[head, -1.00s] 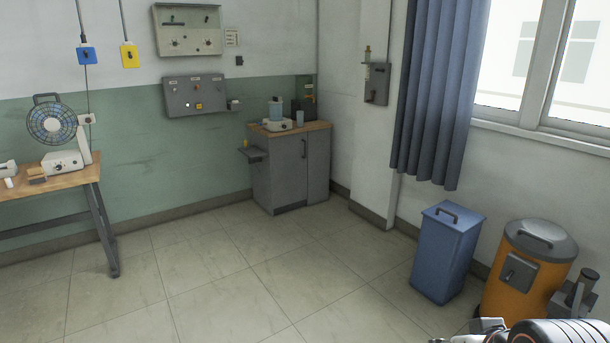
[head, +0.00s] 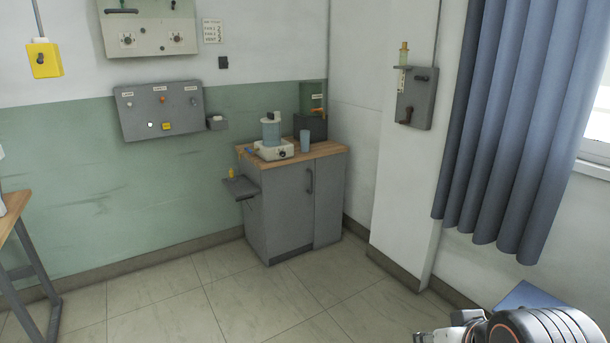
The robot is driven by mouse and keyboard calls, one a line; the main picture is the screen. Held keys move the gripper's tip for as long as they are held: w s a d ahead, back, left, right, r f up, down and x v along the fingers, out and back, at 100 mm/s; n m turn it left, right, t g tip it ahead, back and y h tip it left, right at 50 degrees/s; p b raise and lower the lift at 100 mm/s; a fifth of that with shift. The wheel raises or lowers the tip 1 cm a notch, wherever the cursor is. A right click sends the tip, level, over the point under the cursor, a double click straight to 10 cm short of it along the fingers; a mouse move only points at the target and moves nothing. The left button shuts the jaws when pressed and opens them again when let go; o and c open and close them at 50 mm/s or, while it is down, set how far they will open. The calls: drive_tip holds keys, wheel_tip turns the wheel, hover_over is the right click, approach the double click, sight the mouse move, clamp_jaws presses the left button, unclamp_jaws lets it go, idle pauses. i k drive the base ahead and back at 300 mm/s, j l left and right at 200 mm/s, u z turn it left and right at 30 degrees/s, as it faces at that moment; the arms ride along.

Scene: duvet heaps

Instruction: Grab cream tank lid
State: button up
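A small appliance with a cream base (head: 273,151) stands on the wooden top of the grey cabinet in the corner. A translucent bluish tank (head: 270,133) sits upright on it. A pale lid (head: 270,117) with a small knob appears to lie on top of the tank; it is small in view. My gripper (head: 422,338) shows only in part at the bottom right edge, far from the tank. Its fingers are too cut off to tell whether they are open or shut.
A blue cup (head: 305,141) and a dark dispenser (head: 311,126) stand beside the appliance on the cabinet (head: 277,215). A small shelf (head: 241,187) juts from its left side. The blue bin (head: 527,296) is at lower right. The floor before the cabinet is clear.

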sight(271, 119)
drive_tip(key=i, duration=1.15)
drive_tip(key=i+l+u, duration=0.1)
drive_tip(key=i, duration=1.1)
